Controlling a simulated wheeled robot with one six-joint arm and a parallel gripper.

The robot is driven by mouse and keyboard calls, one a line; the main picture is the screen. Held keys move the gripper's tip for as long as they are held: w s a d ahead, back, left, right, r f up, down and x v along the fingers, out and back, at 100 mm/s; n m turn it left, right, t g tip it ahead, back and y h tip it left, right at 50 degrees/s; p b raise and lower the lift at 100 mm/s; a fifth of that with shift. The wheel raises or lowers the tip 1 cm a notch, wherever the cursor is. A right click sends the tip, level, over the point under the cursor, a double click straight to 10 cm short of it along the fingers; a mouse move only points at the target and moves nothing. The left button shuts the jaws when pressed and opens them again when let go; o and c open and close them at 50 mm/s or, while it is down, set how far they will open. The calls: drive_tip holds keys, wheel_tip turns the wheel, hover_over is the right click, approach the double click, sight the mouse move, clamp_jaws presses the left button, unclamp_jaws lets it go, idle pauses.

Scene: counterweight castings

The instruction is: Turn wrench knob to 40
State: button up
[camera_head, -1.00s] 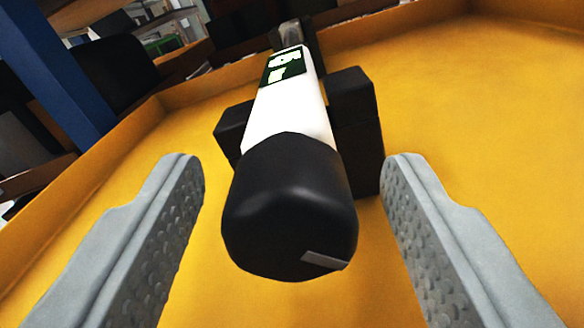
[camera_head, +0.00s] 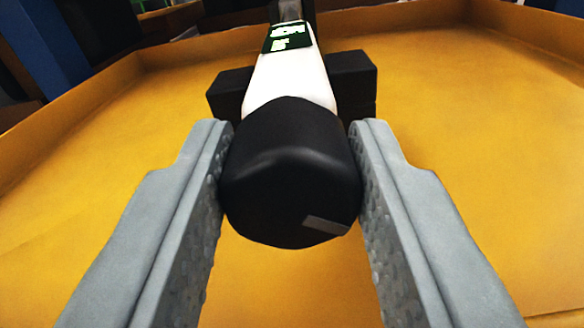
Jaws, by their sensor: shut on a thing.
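My gripper (camera_head: 292,160) is shut on the knob, one grey textured finger touching each side. The far end of the wrench runs out of the top of the view.
Black blocks (camera_head: 350,78) stand on both sides of the white body, behind the knob. A yellow tray with a raised rim (camera_head: 75,100) lies beneath. Its floor is bare to the left and right. A blue post (camera_head: 45,45) stands at the upper left.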

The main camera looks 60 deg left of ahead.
drive_tip(key=n, duration=0.5)
drive_tip(key=shift+s, duration=0.1)
drive_tip(key=shift+n, duration=0.3)
idle(0.4)
drive_tip(key=o, duration=1)
drive_tip(key=shift+c, duration=0.2)
drive_tip(key=v, duration=1.7)
drive_tip(key=shift+s+d, duration=0.1)
